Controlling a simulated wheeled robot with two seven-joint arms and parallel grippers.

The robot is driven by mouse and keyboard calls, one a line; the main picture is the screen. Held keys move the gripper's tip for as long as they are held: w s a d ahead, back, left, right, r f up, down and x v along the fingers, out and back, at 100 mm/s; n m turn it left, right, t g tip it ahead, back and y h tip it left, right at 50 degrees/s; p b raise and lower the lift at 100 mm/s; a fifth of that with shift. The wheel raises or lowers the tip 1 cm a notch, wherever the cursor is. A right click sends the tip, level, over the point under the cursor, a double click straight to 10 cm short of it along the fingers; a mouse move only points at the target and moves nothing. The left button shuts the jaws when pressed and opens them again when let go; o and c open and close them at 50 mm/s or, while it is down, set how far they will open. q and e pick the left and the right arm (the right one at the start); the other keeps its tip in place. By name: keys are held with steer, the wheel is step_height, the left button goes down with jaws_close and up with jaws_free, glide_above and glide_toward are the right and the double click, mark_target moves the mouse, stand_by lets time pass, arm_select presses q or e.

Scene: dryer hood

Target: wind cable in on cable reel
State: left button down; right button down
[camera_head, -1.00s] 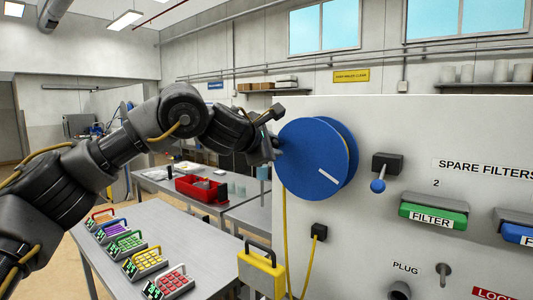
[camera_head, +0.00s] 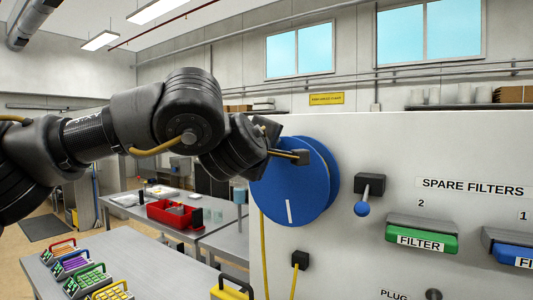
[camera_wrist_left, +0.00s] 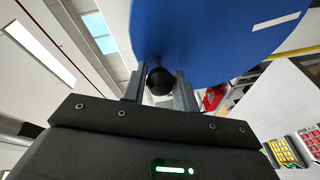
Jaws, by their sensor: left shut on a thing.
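The blue cable reel (camera_head: 285,185) is mounted on the white panel and carries a white stripe on its face, now below the hub. The yellow cable (camera_head: 263,240) hangs from the reel's left side. In the left wrist view, the reel's black ball knob (camera_wrist_left: 160,82) sits between the fingers of my left gripper (camera_wrist_left: 160,92), which is shut on it beside the blue disc (camera_wrist_left: 200,35). In the head view my left arm reaches to the reel's upper rim and hides the knob. My right gripper is not in view.
A black lever mount with a blue ball (camera_head: 362,208) is right of the reel. Green (camera_head: 421,240) and blue (camera_head: 515,255) filters sit further right. Tables with a red bin (camera_head: 175,214) and several handled keypads stand left.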

arm_select(q)
steer(key=shift+s+d+m, duration=0.2)
steer(key=shift+d+m, duration=0.1)
steer(key=shift+m, duration=0.3)
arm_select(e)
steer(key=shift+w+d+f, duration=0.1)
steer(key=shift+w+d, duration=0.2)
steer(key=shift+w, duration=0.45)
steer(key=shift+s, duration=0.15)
arm_select(q)
steer(key=c, duration=1.3)
jaws_free()
steer(key=shift+c, duration=0.2)
steer(key=shift+o, duration=1)
steer(key=shift+w+a, duration=0.15)
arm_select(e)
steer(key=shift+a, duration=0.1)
